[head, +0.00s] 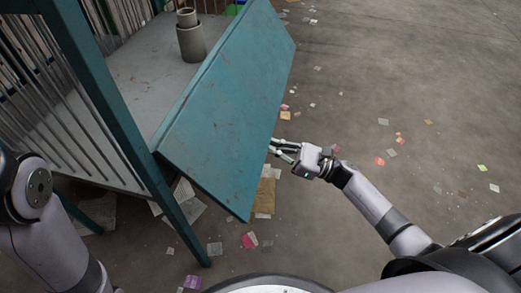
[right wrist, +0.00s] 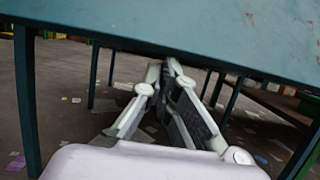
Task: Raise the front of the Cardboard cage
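The cage (head: 90,80) stands at the left of the head view, with a teal frame and grey bars. Its teal front panel (head: 225,105) hangs tilted outward and down from the edge of the cage floor. My right gripper (head: 272,147) is at the panel's right edge, its fingertips partly hidden by it. In the right wrist view, the two fingers (right wrist: 169,62) converge almost to a point just below the panel (right wrist: 220,35), with nothing visible between them. I cannot tell whether they touch it. My left arm shows at the left edge; its gripper is out of frame.
A grey cylindrical object (head: 190,40) stands on the cage floor (head: 150,75). Paper scraps and cardboard (head: 265,192) lie on the ground beneath and beside the panel. The concrete floor (head: 400,80) to the right is open. Teal legs (right wrist: 27,100) stand under the cage.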

